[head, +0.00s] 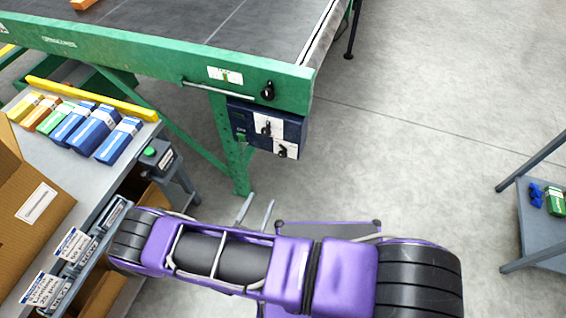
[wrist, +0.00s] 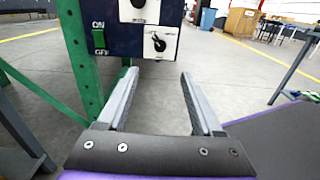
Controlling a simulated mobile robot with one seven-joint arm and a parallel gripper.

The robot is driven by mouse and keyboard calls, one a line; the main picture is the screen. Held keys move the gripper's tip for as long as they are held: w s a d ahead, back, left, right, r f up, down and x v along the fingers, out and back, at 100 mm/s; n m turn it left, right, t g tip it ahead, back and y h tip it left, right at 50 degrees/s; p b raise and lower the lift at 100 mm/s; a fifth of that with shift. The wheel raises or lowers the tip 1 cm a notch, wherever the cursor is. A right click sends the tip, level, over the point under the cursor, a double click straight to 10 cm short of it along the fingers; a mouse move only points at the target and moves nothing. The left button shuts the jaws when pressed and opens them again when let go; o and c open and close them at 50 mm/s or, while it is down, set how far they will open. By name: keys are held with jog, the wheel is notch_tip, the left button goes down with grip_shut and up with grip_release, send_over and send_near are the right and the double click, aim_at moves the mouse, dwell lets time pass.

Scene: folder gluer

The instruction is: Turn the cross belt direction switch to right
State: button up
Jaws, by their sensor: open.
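A dark blue control box (head: 240,118) hangs under the green table rail at its right corner. It carries two black rotary switches on white plates, an upper one (head: 265,128) and a lower one (head: 282,152). In the wrist view the lower switch (wrist: 158,43) shows whole and the upper switch (wrist: 138,3) is cut by the top edge. Their labels are too small to read, so I cannot tell which is the cross belt direction switch. My gripper (head: 262,198) is open and empty, below the box and apart from it; its fingers (wrist: 160,74) point towards the box.
A green ON/OFF switch (wrist: 99,39) sits left of the switches. A green leg (head: 228,145) stands left of the box. Another black knob (head: 268,91) is on the rail. A grey bench (head: 85,175) with several small boxes is at left.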

aim_at(282, 156)
jog(key=b+x, duration=0.1)
jog(key=x, duration=1.6)
jog(key=shift+w+d+f, duration=0.1)
jog(key=shift+w+f, duration=0.05)
grip_shut()
